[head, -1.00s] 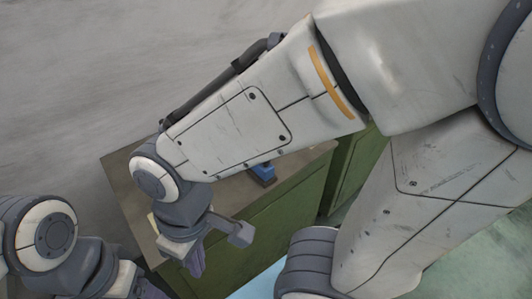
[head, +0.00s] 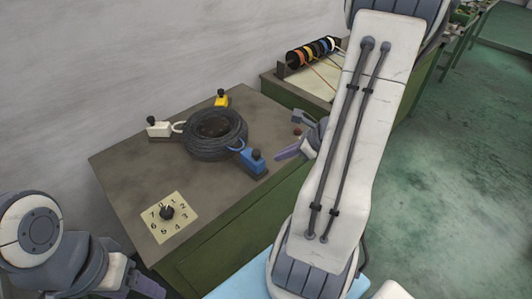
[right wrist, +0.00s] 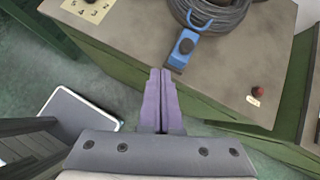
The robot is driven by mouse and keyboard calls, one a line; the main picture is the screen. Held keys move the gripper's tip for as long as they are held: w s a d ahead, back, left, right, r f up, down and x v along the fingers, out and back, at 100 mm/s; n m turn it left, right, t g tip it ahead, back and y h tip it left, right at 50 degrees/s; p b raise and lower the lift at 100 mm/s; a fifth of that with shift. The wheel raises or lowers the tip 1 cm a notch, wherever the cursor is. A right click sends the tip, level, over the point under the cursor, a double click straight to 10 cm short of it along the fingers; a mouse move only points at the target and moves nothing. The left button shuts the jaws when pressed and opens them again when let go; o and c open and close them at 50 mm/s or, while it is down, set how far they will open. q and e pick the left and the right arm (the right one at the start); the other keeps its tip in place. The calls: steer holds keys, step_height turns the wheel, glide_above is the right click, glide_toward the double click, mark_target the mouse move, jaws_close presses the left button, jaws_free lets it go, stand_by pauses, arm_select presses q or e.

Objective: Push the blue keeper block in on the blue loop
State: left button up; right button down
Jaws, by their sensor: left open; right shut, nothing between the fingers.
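The blue keeper block (head: 253,161) sits at the front right of the black coil on the bench, with a dark knob on top. The blue loop (head: 236,146) comes off the coil at the block's inner end. In the right wrist view the blue block (right wrist: 182,49) and blue loop (right wrist: 201,17) lie ahead of the fingertips. My right gripper (head: 281,154) is shut and empty, apart from the block, to its right in the head view; its purple fingers (right wrist: 160,75) are together in the wrist view. My left gripper (head: 146,290) is at the lower left edge, partly cut off.
The coil (head: 214,133) also has a white block (head: 158,129) and a yellow block (head: 221,99) around it. A numbered dial plate (head: 168,217) lies at the bench's front left. A red button (right wrist: 258,91) is near the bench edge. A spool rack (head: 313,52) stands behind.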

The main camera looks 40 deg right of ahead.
steer(key=s+d+m+h, duration=0.1)
steer(key=s+d+m, duration=0.1)
steer(key=d+m, duration=0.15)
steer(key=p, duration=0.1)
glide_toward(259, 158)
steer(key=d+f+x, duration=0.1)
steer(key=x, duration=0.4)
arm_select(q)
steer(key=shift+r, duration=0.65)
arm_select(e)
steer(key=shift+w+a+n+t, duration=0.2)
steer(key=shift+a+n+t, duration=0.1)
steer(key=shift+a, duration=0.1)
